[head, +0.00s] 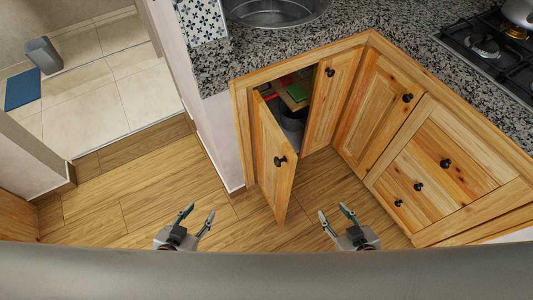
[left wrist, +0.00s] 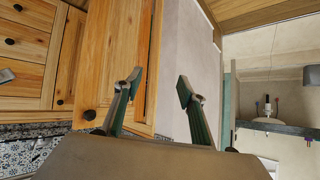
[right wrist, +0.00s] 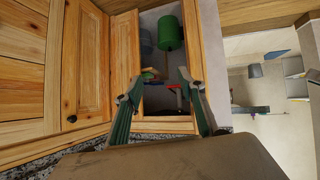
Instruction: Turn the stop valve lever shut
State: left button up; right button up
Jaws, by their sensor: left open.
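The open corner cabinet (head: 311,135) holds a small red piece (head: 269,97) near its left side, partly hidden by the door (head: 268,158). In the right wrist view, a red piece (right wrist: 172,86) and a blue piece (right wrist: 187,92) show between my fingers, deep in the opening. I cannot tell which is the stop valve lever. My left gripper (head: 197,214) is open and empty above the floor, left of the door. My right gripper (head: 333,212) is open and empty, right of the door and in front of the cabinet. Both are apart from the cabinet.
A green flat thing (head: 296,92) and a grey container (head: 293,127) are inside the cabinet. A green cylinder (right wrist: 170,33) shows in the right wrist view. The granite counter (head: 350,22) overhangs. The wooden floor (head: 130,205) is clear at left.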

aim_at(275, 94)
jog(key=l+u, duration=0.45)
jog(key=l, duration=1.75)
jog(key=i, duration=0.45)
